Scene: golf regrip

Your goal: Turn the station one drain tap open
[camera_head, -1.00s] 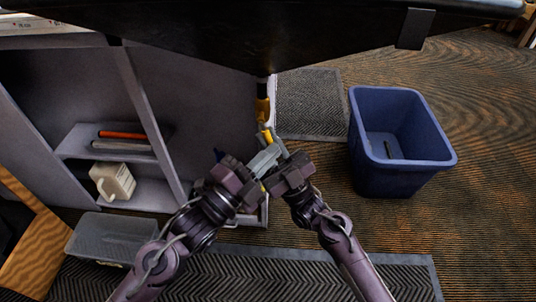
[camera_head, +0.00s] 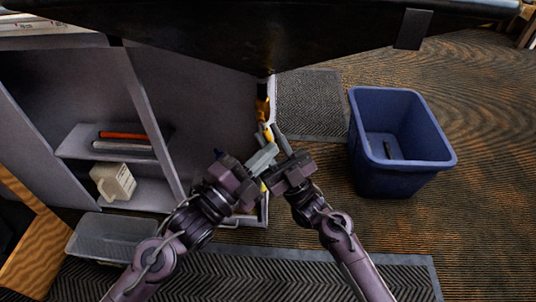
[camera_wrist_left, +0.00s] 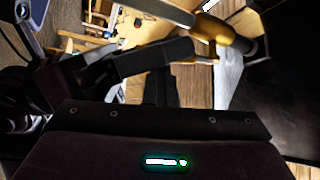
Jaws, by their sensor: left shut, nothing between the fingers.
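The yellow drain tap (camera_head: 263,108) hangs under the black basin (camera_head: 270,40), beside the open cabinet. A yellow fitting (camera_wrist_left: 222,33) also shows at the top of the left wrist view. My left gripper (camera_head: 264,156) is shut and empty, just below the tap and nearer to me. My right gripper (camera_head: 277,136) is close beside it, with its fingertips near the tap's lower yellow part. The grippers overlap in the picture, so I cannot tell whether the right fingers are open, or whether either gripper touches the tap.
A blue bin (camera_head: 372,180) stands on the patterned floor to the right. The cabinet shelf (camera_head: 75,145) holds orange and grey rods, with a cream jug (camera_head: 115,182) below. A clear tray (camera_head: 110,237) lies at front left. Dark mats (camera_head: 312,105) cover parts of the floor.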

